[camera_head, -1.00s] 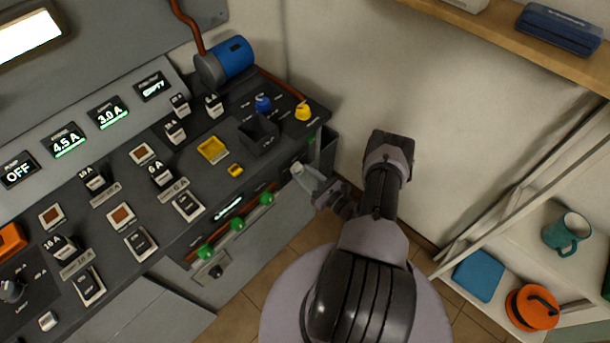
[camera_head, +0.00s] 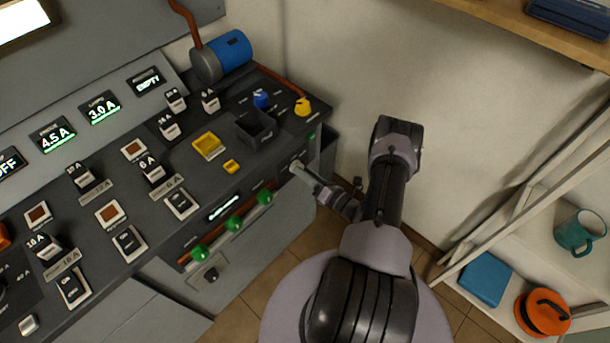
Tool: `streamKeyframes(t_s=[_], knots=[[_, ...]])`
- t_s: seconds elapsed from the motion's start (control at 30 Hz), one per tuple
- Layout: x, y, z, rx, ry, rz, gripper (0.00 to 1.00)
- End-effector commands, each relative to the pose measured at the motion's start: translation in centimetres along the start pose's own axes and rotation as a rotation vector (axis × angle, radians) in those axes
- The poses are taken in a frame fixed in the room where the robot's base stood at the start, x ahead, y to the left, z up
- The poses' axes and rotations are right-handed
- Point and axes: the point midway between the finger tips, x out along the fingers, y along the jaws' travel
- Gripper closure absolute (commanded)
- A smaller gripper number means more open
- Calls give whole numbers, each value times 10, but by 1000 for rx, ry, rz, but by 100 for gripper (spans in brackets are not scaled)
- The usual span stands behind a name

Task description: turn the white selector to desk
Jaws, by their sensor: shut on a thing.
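My gripper (camera_head: 306,176) reaches from the right to the front face of the console, at its right end. It is shut on the white selector, which is mostly hidden by the fingers; only a small pale part (camera_head: 296,166) shows at the tips. The selector's pointing direction and any desk marking are too small or covered to read.
Green knobs (camera_head: 234,223) on red-edged slots sit left of my gripper on the same front face. Above are a black open bin (camera_head: 255,128), a yellow knob (camera_head: 303,107) and a blue knob (camera_head: 261,99). A shelf with a teal mug (camera_head: 580,233) stands right.

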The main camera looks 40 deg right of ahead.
Motion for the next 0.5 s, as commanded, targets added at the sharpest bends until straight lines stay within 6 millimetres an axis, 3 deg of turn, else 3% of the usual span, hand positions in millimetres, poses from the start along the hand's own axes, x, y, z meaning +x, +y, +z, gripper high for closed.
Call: streamKeyframes(t_s=[0.5], knots=[[0, 0, -1, 163, 7, 0, 100]])
